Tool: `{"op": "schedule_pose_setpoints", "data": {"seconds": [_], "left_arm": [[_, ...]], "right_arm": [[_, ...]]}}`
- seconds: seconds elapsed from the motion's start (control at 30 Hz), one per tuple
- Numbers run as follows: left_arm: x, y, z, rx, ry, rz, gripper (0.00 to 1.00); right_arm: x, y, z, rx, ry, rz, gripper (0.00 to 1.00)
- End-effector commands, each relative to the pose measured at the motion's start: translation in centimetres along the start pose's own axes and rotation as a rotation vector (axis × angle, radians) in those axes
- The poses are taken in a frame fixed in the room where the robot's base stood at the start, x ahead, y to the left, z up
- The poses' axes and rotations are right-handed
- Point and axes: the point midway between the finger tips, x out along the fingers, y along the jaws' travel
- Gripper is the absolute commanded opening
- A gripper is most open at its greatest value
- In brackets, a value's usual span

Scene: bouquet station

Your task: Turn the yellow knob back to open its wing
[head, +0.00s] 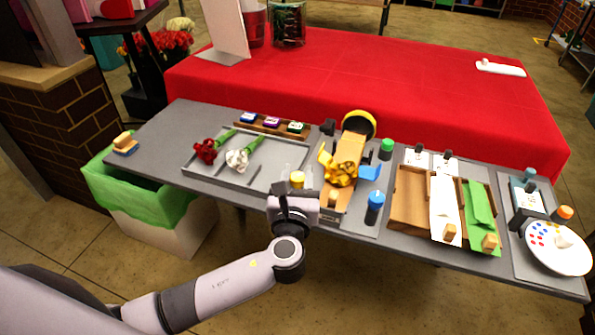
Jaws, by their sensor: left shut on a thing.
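The yellow knob (297,178) stands at the left front of the wooden wrapping fixture (348,148). My left gripper (293,187) is at this knob, coming from the front, and is shut on it; its fingers partly hide the knob's lower part. A shiny gold, crumpled-looking piece (342,173) lies across the middle of the fixture. A yellow flap, which looks like the yellow wing (324,159), shows at its left edge; I cannot tell its exact angle. A blue wing (370,171) is at the right, above the blue knob (375,203). My right gripper is not in view.
A grey tray (205,180) with a red flower (206,150) and a white flower (238,160) lies to the left. A green knob (386,148) and a wooden tray (407,203) are to the right. A white palette (558,248) is at the far right.

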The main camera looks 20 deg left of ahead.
Motion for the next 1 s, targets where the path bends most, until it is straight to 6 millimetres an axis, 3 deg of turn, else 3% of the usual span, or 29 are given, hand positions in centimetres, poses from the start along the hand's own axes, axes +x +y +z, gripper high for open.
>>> {"op": "schedule_pose_setpoints", "data": {"seconds": [0.3, 0.83, 0.87, 0.9, 1.0], "left_arm": [[0.0, -0.04, 0.0, 0.0, 0.0, 0.119, 0.08], [0.04, 0.02, -0.02, 0.001, -0.001, 0.141, 0.08], [0.04, 0.02, -0.02, 0.001, -0.001, 0.141, 0.41], [0.04, 0.02, -0.02, 0.001, -0.001, 0.141, 0.54], [0.05, 0.02, -0.01, 0.001, -0.001, 0.141, 0.57]], "right_arm": [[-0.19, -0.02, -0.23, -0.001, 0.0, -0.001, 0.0], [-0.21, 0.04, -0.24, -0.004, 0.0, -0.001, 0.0], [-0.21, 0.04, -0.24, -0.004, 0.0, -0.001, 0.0], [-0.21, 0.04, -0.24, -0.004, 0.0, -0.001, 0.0], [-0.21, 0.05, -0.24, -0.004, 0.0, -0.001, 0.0]]}}
